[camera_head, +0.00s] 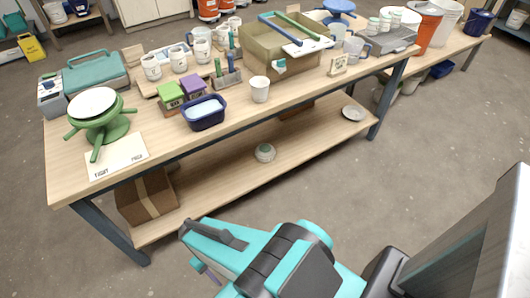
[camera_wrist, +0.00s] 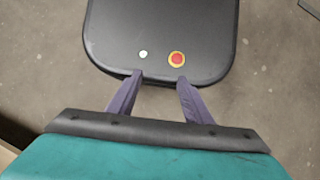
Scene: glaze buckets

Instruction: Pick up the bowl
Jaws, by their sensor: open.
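A small round whitish bowl (camera_head: 265,152) with a greenish centre sits on the lower shelf of the workbench, near its middle. A second shallow pale dish (camera_head: 353,113) lies on the same shelf at the right end. My gripper shows partly in the head view (camera_head: 205,270), in front of the bench and well apart from both. In the wrist view, its two purple fingers (camera_wrist: 160,82) are spread with nothing between them. The wrist view shows no bowl, only the floor and my own dark base with a red button.
The workbench top (camera_head: 160,140) is crowded with cups, a green stand (camera_head: 112,128), a blue basin (camera_head: 203,112) and a large box (camera_head: 285,50). A cardboard box (camera_head: 146,196) stands at the lower shelf's left end. The floor before the bench is clear.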

